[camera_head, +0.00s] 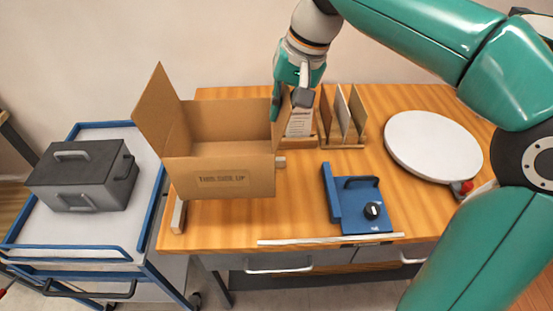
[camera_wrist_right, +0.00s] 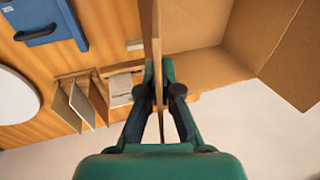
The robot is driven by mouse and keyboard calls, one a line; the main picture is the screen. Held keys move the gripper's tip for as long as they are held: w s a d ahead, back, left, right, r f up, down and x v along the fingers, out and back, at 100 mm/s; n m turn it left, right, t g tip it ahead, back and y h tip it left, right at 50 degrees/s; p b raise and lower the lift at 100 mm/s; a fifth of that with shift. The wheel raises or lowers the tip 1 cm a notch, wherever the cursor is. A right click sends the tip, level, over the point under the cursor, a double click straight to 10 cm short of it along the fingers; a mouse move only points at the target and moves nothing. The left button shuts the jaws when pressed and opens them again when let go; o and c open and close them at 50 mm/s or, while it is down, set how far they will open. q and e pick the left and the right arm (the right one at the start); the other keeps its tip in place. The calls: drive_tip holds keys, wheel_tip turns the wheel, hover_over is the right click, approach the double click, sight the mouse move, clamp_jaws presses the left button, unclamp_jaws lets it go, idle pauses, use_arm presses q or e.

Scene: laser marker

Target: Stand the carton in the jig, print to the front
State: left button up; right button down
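The open cardboard carton (camera_head: 222,160) is at the left part of the table, with its flaps spread and its printed side facing the front; the print reads upright. My right gripper (camera_head: 291,98) is shut on the carton's right wall near the top. In the right wrist view the fingers (camera_wrist_right: 160,92) pinch the edge of a cardboard wall (camera_wrist_right: 151,30). Light wooden blocks, seemingly the jig, show beside the carton at the left (camera_head: 179,214) and right (camera_head: 281,162). The carton hides the space between them, so I cannot tell whether it rests there or hangs above. My left gripper is out of view.
A wooden rack with upright boards (camera_head: 345,115) stands behind, right of the carton. A blue fixture with a black knob (camera_head: 360,205) and a white round plate (camera_head: 432,145) are further right. A cart with a grey case (camera_head: 82,174) stands left. A pale strip (camera_head: 330,240) lies along the front edge.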

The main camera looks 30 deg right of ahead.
wheel_tip(320, 180, down, 12)
drive_tip(key=b, duration=0.1)
idle(0.4)
drive_tip(key=shift+s+f, duration=0.1)
drive_tip(key=shift+f, duration=0.05)
drive_tip(key=c, duration=1.8)
unclamp_jaws()
drive_tip(key=o, duration=0.5)
drive_tip(key=p+v, duration=0.1)
drive_tip(key=v, duration=1.1)
